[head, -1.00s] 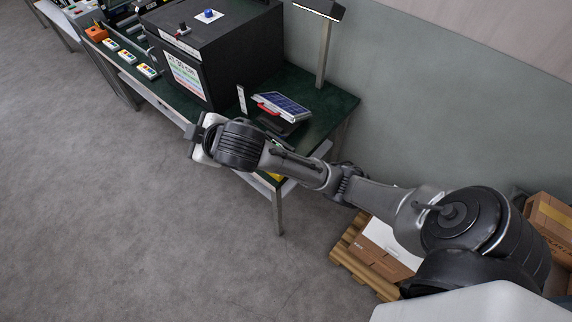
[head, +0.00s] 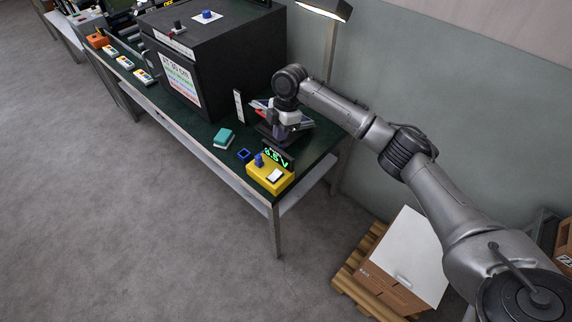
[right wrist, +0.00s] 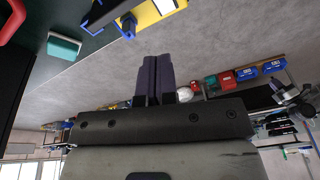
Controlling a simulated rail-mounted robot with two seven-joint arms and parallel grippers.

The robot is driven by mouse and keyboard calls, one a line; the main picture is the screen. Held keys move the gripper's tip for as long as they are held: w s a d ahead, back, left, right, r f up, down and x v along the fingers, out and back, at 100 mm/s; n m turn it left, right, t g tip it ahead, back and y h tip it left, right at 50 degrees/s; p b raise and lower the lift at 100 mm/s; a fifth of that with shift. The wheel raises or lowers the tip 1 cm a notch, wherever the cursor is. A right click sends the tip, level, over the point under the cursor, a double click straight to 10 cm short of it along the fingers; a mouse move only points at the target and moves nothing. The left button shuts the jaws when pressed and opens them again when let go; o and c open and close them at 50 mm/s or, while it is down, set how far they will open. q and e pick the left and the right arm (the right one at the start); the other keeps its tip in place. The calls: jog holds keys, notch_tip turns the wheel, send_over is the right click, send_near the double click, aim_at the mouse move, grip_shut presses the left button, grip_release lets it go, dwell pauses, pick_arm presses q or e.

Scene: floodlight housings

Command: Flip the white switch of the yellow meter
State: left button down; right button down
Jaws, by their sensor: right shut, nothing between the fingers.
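The yellow meter (head: 258,180) sits at the near right corner of the green table. It has a lit green display (head: 277,157), a blue knob (head: 259,160) and a white switch (head: 274,176) on top. In the right wrist view the meter (right wrist: 147,17) is at the top, with the white switch (right wrist: 165,5) partly cut off. My right gripper (head: 272,138) hangs over the table behind the meter, apart from it. Its fingers (right wrist: 155,60) are shut and empty. My left gripper is out of view.
A teal block (head: 223,137) and a small blue square holder (head: 244,155) lie left of the meter. A solar panel is partly hidden behind my gripper. A black box (head: 215,60) and a lamp (head: 325,9) stand behind. A carton on a pallet stands on the floor at right.

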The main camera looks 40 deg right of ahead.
jog(key=n, duration=0.3)
jog(key=shift+s+a, duration=0.1)
jog(key=shift+a, duration=0.15)
jog(key=shift+f, duration=0.1)
jog(key=b, duration=0.3)
send_near(276, 173)
jog(key=x, duration=0.5)
jog(key=shift+a+f, duration=0.2)
jog(key=shift+a, duration=0.1)
jog(key=shift+d+f, duration=0.15)
jog(key=shift+f, duration=0.55)
